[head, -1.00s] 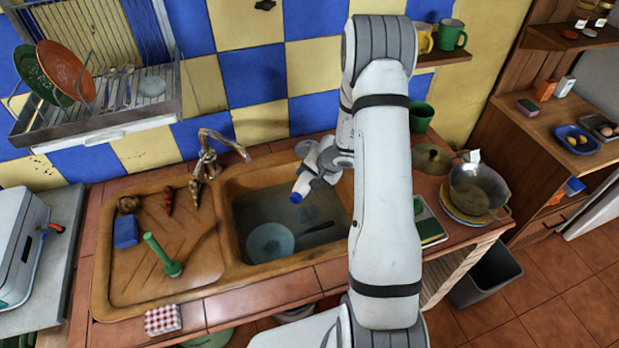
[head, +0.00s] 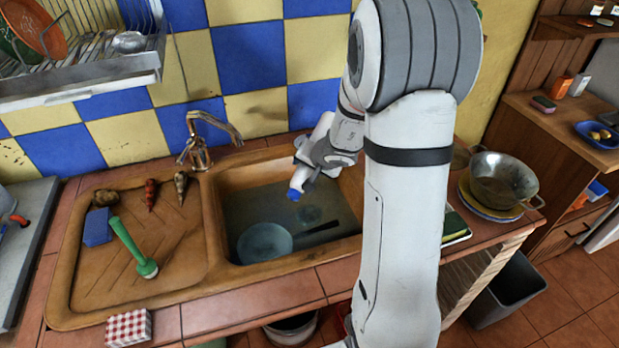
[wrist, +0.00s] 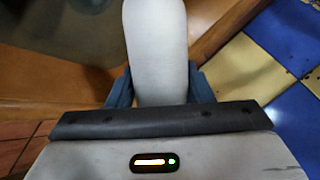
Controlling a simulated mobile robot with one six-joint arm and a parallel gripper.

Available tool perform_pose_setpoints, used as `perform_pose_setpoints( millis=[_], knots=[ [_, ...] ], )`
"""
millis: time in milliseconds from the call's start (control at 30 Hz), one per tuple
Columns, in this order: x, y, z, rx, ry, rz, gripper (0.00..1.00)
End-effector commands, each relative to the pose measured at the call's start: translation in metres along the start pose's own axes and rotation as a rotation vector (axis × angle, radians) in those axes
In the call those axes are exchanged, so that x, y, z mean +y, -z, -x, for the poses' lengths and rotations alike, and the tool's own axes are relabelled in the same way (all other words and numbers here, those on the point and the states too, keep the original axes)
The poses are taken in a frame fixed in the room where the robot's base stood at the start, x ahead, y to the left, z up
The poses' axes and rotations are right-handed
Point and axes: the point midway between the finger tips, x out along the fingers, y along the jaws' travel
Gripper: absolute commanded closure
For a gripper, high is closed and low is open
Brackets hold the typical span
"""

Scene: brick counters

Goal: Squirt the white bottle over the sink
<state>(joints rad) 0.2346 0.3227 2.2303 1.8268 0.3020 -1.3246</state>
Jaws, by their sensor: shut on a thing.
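The white bottle (head: 303,177) has a blue cap and is tilted over the basin of the sink (head: 213,225), cap pointing down and to the left. My gripper (head: 318,157) is shut on the bottle and hides its middle in the head view. In the wrist view, the pale bottle body (wrist: 155,45) sits between the two dark fingers of my gripper (wrist: 157,88); the cap is not visible there. No liquid shows coming out of the cap.
A bowl (head: 264,243) and a dark-handled pan lie in the basin. The tap (head: 197,150) stands behind it. A green brush (head: 132,246), blue sponge (head: 97,227) and vegetables lie on the drainboard. A metal pot (head: 502,180) stands at right.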

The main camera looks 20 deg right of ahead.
Motion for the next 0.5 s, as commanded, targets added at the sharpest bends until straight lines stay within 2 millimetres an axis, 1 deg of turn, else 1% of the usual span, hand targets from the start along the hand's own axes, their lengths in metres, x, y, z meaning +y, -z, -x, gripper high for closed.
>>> perform_pose_setpoints(
  millis=[33,500],
  knots=[
    [0.0026,-0.0035,-0.0047,0.017,0.004,0.01,0.8],
    [-0.0019,-0.0071,0.0023,0.149,0.003,0.099,0.8]
  ],
)
